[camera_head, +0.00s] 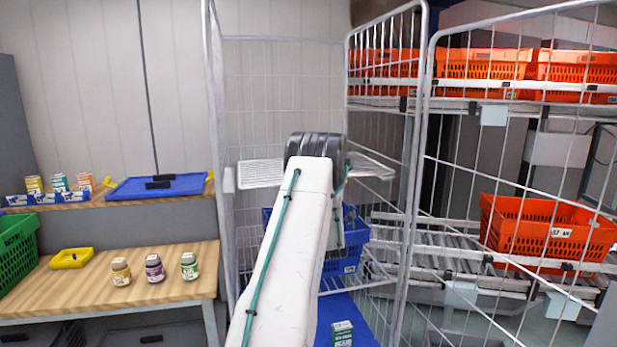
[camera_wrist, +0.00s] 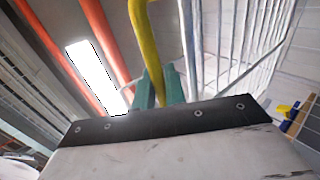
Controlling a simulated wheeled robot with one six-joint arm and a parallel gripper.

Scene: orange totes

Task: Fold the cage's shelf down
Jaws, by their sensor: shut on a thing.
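The wire cage (camera_head: 215,120) stands in front of me, with tall mesh sides. Its white wire shelf (camera_head: 260,173) lies about level across the cage at mid-height. My arm hides the middle of the shelf, and its right part shows beyond the arm. My arm reaches into the cage at shelf height, and my gripper is hidden behind it in the head view.
Inside the cage below the shelf are a blue crate (camera_head: 350,260) and a green box (camera_head: 342,333). A wooden bench (camera_head: 190,283) with jars stands on the left. A rack with orange totes (camera_head: 485,62) stands on the right, beyond another mesh panel.

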